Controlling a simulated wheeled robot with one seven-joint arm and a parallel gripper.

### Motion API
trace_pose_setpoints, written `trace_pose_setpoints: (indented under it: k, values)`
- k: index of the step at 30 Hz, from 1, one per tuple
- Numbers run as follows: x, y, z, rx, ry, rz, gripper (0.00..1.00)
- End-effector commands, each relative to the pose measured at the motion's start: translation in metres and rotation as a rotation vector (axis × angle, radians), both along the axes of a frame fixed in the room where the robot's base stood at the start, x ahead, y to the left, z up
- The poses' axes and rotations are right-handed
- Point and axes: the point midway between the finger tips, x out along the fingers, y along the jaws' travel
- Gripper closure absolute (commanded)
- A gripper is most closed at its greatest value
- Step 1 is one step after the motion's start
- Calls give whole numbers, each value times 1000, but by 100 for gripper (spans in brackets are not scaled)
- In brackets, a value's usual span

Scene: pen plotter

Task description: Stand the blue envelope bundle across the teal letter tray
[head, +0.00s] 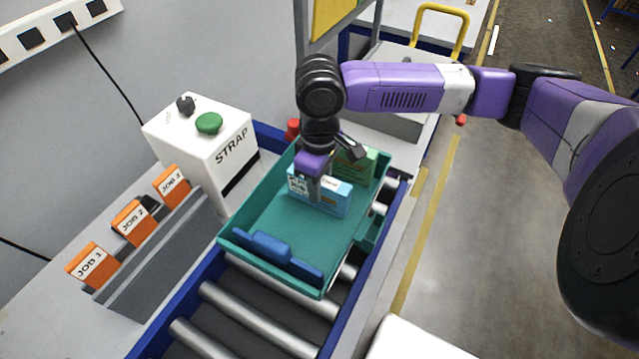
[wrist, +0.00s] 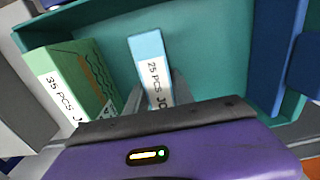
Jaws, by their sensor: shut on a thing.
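The light blue envelope bundle (head: 335,198) is upright inside the teal letter tray (head: 270,225), its long side running across the tray. My gripper (head: 316,190) comes down from above and is shut on the bundle. Whether the bundle's bottom touches the tray floor cannot be told. A green bundle (head: 357,166) stands behind it at the tray's far end; it also shows in the wrist view (wrist: 72,80), apart from the blue one.
The tray sits on a roller conveyor (head: 255,318) with blue side rails. A dark blue handle piece (head: 271,247) is at the tray's near end. The white STRAP box (head: 200,145) and orange JOB cards (head: 133,222) stand to the left. The tray floor nearer the handle is clear.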

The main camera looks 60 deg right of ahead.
Motion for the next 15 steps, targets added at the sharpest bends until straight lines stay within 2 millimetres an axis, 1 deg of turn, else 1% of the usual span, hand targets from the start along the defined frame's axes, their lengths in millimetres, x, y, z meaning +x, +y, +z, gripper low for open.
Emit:
trace_pose_setpoints:
  k: [11,12,15]
  values:
    - [0,0,-4,0,-1,0,100]
    - [0,0,-4,-1,0,1,67]
    - [0,0,-3,-1,0,1,49]
